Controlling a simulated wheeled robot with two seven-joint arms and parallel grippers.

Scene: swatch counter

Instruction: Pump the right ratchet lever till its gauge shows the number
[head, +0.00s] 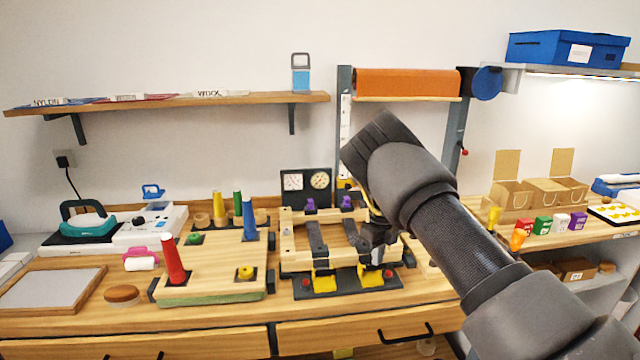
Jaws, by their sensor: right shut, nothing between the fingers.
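Two dark ratchet levers stand side by side on a wooden frame at mid-counter: the left lever (316,240) and the right lever (353,233). My right gripper (374,246) is shut and empty, pointing down beside the right lever's near end. My wrist hides part of the frame's right side, and I cannot tell whether the gripper touches the lever. My left gripper is out of view.
Yellow plates and red buttons (305,282) lie at the frame's front. To the left is a wooden board with a red cone (172,260) and a blue cone (249,218). An orange roll (407,83) hangs behind my arm. Small coloured boxes (543,225) stand right.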

